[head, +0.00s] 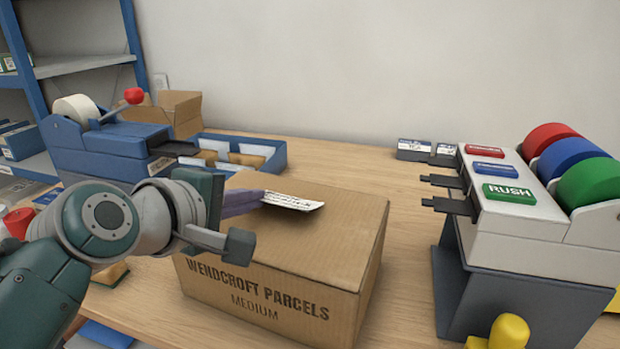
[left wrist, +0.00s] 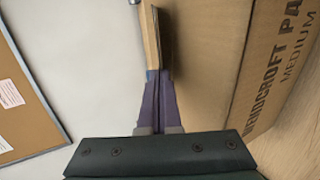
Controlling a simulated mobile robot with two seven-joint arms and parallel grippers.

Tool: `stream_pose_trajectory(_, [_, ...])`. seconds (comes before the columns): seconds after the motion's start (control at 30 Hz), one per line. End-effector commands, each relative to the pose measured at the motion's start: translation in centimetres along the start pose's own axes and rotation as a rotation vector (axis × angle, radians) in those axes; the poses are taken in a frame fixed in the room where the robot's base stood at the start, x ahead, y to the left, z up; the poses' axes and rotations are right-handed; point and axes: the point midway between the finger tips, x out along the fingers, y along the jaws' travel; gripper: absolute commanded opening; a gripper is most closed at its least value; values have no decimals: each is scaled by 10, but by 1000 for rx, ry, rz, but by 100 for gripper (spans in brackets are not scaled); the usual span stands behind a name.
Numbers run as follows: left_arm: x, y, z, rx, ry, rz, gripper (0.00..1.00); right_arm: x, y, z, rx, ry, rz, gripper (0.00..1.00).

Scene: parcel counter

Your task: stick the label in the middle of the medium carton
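The medium carton (head: 330,240) is a closed brown box on the counter, marked "WENDCROFT PARCELS MEDIUM" on its front. It also shows in the left wrist view (left wrist: 212,60). A white label with dark print (head: 293,202) is just above the carton's top, a little curled, its far end free. My left gripper (head: 258,198) reaches in from the left, its purple fingers closed on the label's near end. In the left wrist view the fingers (left wrist: 158,85) are together, with a thin tan-looking piece between them, seen nearly edge-on. My right gripper is not in view.
A label dispenser with coloured rolls and a RUSH button (head: 508,194) stands to the right. A blue machine with a white roll (head: 115,140) and a blue divided tray (head: 275,160) are behind left. A yellow object (head: 510,332) is front right.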

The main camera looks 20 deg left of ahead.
Motion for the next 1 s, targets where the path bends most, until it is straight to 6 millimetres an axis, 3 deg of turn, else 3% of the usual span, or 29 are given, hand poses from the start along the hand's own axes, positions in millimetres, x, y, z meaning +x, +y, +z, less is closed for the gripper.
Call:
stream_pose_trajectory(0.17, [0, 0, 0, 0, 0, 0, 1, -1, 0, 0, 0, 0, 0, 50])
stream_pose_trajectory(0.47, [0, 0, 0, 0, 0, 0, 35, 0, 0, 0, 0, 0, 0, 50])
stream_pose_trajectory(0.77, [-2, 1, 0, 0, 0, -1, 35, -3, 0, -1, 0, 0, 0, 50])
stream_pose_trajectory(1.0, [-18, 3, 0, 2, 0, -2, 35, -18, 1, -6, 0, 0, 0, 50])
